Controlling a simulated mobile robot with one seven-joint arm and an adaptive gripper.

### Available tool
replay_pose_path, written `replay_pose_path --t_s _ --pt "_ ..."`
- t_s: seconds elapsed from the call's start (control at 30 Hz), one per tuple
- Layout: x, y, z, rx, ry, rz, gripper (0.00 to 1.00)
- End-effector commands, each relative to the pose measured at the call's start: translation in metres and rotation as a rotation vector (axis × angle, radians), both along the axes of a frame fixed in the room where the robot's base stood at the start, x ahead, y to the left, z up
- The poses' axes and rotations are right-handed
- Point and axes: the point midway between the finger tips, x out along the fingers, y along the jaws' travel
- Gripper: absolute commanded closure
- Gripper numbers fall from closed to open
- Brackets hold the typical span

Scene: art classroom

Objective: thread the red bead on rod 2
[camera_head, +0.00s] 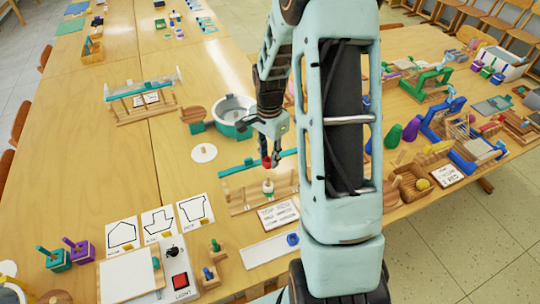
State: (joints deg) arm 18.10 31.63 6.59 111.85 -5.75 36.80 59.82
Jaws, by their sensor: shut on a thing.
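My gripper (266,158) points down over the wooden table, left of my arm's large pale links. It is shut on a small red bead (266,163). The bead is above a low wooden stand (238,198) with a teal bar (240,167) along its back. A pale, rounded piece (268,187) stands on the stand just below the bead, with a bit of green at its top. The bead appears apart from it. Rod numbers are too small to read, so I cannot tell which rod is rod 2.
A printed card (278,213) lies in front of the stand. A white tray (262,250) with a blue ring (292,239) is nearer. A round metal pot (234,112) and a white disc (204,153) sit behind. Bare table lies left of the stand.

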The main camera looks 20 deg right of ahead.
Motion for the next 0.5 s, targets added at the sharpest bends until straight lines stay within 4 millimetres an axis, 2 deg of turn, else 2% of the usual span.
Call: replay_pose_path --t_s 0.5 --pt "-0.001 0.0 -0.049 0.0 0.002 -0.001 0.85"
